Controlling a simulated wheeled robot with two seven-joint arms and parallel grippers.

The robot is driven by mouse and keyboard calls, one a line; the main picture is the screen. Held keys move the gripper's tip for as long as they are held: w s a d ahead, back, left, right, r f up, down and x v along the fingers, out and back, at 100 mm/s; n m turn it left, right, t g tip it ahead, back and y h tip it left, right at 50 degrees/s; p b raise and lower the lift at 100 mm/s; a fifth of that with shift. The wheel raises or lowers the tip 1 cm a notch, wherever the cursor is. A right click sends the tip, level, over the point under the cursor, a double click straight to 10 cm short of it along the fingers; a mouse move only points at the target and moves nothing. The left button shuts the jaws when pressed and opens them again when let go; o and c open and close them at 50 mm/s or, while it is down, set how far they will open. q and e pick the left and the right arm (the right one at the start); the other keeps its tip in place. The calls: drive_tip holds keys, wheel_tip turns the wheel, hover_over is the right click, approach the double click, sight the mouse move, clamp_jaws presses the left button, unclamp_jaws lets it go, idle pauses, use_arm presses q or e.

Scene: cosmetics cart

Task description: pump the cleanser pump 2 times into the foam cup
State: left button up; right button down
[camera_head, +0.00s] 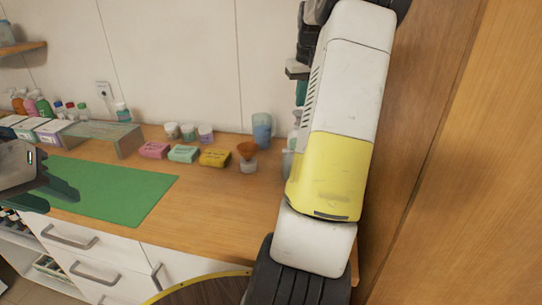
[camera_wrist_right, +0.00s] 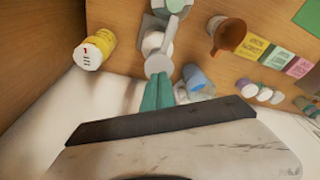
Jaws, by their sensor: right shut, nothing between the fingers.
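In the right wrist view, the cleanser pump (camera_wrist_right: 158,65) shows a pale rounded head and a spout toward the top of the picture. My right gripper (camera_wrist_right: 162,80) is shut and empty, its teal fingertips at the pump head; I cannot tell whether they touch. In the head view my right arm hides most of the pump, with a pale sliver (camera_head: 296,118) beside it. The translucent grey foam cup (camera_wrist_right: 175,5) is beyond the spout, cut by the frame edge; part of it (camera_head: 287,163) shows beside my arm. My left gripper (camera_head: 64,194) is open and empty over the green mat.
A blue cup (camera_head: 262,131) and an orange funnel (camera_head: 247,149) on a white jar stand left of the pump. A yellow cylinder (camera_wrist_right: 93,48) stands on its other side. Coloured boxes (camera_head: 214,158) and small jars line the back. The green mat (camera_head: 125,190) is bare.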

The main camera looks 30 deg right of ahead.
wheel_tip(320, 180, up, 6)
drive_tip(key=shift+f, duration=0.15)
idle(0.3)
idle(0.3)
drive_tip(key=s+a+r+n+t, duration=0.15)
drive_tip(key=s+a, duration=0.25)
drive_tip(key=a, duration=0.6)
drive_tip(key=s+a+r+t, duration=0.1)
drive_tip(key=s+a+r, duration=0.25)
drive_tip(key=a, duration=0.65)
drive_tip(key=s+a+f+y, duration=0.1)
drive_tip(key=s+a+f, duration=0.3)
drive_tip(key=s+a, duration=0.2)
drive_tip(key=s+a+f+n+t+y, duration=0.1)
drive_tip(key=s+a+f, duration=0.3)
drive_tip(key=s+a, duration=0.3)
drive_tip(key=s, duration=0.3)
drive_tip(key=shift+a+y, duration=0.25)
drive_tip(key=shift+y, duration=0.05)
